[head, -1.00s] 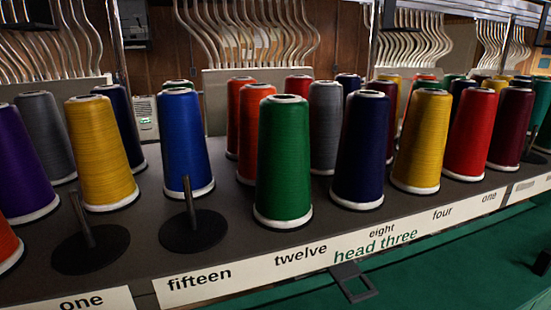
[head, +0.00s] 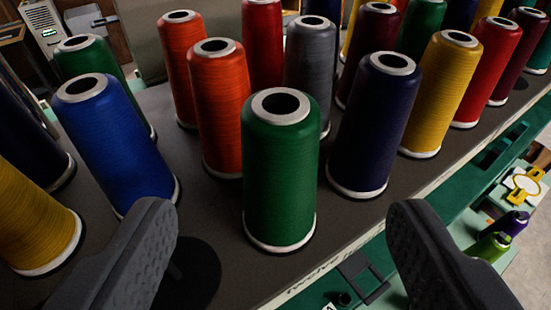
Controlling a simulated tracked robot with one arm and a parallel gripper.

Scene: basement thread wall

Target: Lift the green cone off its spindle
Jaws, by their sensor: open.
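The green cone (head: 279,180) stands upright on the dark shelf in the middle of the head view, near the shelf's front edge. Its white top ring with a dark hole faces up toward me; the spindle is hidden inside the cone. My gripper (head: 278,225) is open, with one dark ridged finger in the lower left and the other in the lower right. The cone shows between and beyond the fingers, and neither finger appears to touch it.
A navy cone (head: 374,125) stands close on the right, an orange cone (head: 220,105) close behind left, and a blue cone (head: 115,145) further left. An empty spindle base (head: 195,272) shows beside the left finger. Beyond the front edge are a green cone and purple cone lower down.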

